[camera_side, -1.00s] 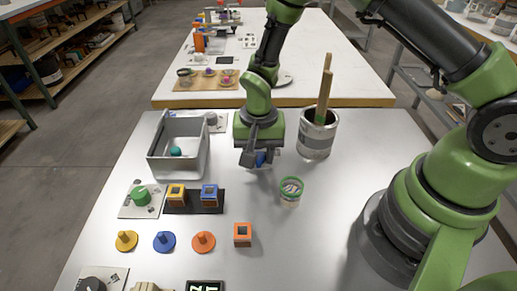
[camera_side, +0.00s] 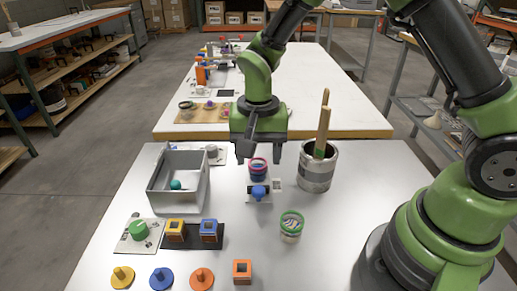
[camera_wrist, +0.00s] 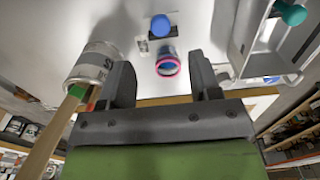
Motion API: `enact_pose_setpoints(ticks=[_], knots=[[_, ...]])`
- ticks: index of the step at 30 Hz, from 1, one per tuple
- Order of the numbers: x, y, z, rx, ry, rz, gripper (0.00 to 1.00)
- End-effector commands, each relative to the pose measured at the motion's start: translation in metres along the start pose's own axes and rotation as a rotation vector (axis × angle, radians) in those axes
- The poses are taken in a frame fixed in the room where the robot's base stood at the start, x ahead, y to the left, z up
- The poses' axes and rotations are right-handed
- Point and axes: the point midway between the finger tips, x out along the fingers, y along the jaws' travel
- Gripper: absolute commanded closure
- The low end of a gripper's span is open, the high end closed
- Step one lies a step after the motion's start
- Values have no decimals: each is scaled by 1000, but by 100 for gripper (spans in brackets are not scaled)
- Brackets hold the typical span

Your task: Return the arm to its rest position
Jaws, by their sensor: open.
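My gripper (camera_side: 259,150) is open and empty, with its fingers pointing down, above the far part of the front table. Below it stands a small cup with a pink rim (camera_side: 258,168), apart from the fingers. A blue knob (camera_side: 259,191) on a small plate sits just in front of that cup. In the wrist view, the pink-rimmed cup (camera_wrist: 168,64) and the blue knob (camera_wrist: 160,26) show beyond the gap between my fingers (camera_wrist: 165,85). My arm is raised and reaches in from the right.
A metal can (camera_side: 317,170) with wooden sticks stands right of my gripper. A second table is behind.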

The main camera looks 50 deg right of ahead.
Motion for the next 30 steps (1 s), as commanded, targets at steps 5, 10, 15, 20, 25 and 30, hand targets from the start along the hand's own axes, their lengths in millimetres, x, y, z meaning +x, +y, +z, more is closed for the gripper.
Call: enact_pose_setpoints(ticks=[5, 10, 15, 20, 25, 30], knots=[[-8, 0, 0, -2, 0, 0, 43], [-8, 0, 0, -2, 0, 1, 43], [-17, 2, 0, -8, 7, -15, 43], [-61, 13, 3, -52, 45, -94, 43], [-120, 42, 16, -134, 118, -211, 43], [-162, 76, 39, -222, 208, -319, 43]])
